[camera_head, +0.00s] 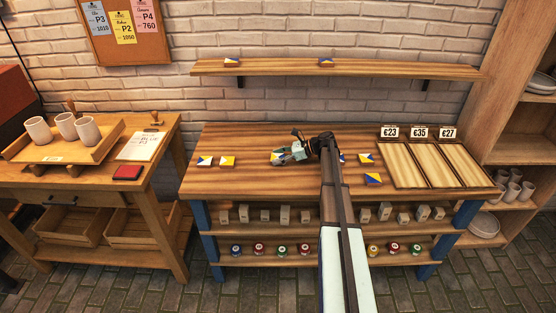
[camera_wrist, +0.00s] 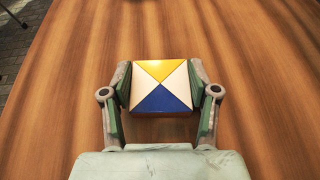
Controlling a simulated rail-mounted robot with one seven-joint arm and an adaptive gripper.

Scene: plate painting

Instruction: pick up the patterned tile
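The patterned tile (camera_wrist: 161,87) is square, with yellow, blue and cream triangles meeting at its middle. In the wrist view it lies between the two fingers of my gripper (camera_wrist: 160,82). The fingertips flank its left and right sides closely and appear to touch them. In the head view my gripper (camera_head: 280,156) is low over the left-middle of the workbench, with part of the tile showing at the fingers. I cannot tell whether the tile is clear of the wood.
The workbench (camera_head: 240,185) carries other tiles: a pair at the left (camera_head: 227,161) and several at the right, one (camera_head: 372,179) near the trays. Three wooden trays (camera_head: 433,163) with price cards stand at the right. A wall shelf (camera_head: 400,71) holds two tiles. The front left is clear.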

